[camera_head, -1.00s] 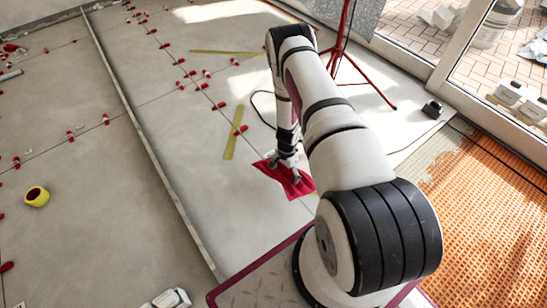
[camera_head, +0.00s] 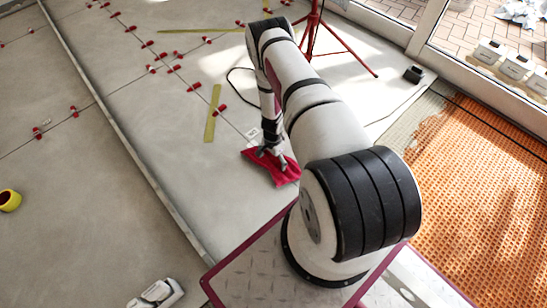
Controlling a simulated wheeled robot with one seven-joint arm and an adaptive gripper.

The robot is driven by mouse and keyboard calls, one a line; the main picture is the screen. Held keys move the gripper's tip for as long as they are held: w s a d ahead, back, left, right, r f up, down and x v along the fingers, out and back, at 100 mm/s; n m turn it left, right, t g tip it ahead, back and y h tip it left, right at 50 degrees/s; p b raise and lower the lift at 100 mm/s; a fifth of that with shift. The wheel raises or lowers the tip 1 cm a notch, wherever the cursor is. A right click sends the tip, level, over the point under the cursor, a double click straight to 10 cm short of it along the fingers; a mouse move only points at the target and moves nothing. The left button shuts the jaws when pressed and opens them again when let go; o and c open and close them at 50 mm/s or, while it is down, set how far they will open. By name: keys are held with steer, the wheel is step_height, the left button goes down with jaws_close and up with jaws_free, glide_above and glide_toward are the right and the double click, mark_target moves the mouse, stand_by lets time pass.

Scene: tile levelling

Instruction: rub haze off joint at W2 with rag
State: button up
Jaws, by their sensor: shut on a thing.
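A red rag (camera_head: 284,172) lies spread on the grey tiled floor in front of my base. My gripper (camera_head: 272,154) points down at the rag's upper left part and is shut on it. The rag's loose part spreads to the right and below the fingers. A thin dark tile joint runs from the upper left toward the rag, with red levelling clips (camera_head: 194,87) along it. A small white label (camera_head: 254,133) lies on the floor just above the gripper; its writing is too small to read. The joint beneath the rag is hidden.
Yellow-green tape strips (camera_head: 212,113) lie on the tiles. A red tripod (camera_head: 313,35) stands behind my arm. Orange matting (camera_head: 480,190) covers the floor at right, near a small black box (camera_head: 414,74). A yellow roll (camera_head: 9,200) sits far left, beyond a long metal strip (camera_head: 130,150).

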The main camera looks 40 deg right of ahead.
mark_target(266, 155)
steer(key=shift+f, duration=0.5)
steer(key=shift+f, duration=0.65)
stand_by(0.6)
steer(key=shift+w, duration=0.2)
steer(key=shift+w, duration=0.8)
steer(key=shift+w, duration=0.1)
steer(key=shift+w+a, duration=0.15)
steer(key=shift+w, duration=0.75)
steer(key=shift+w, duration=0.15)
steer(key=shift+w, duration=0.75)
steer(key=shift+w, duration=0.1)
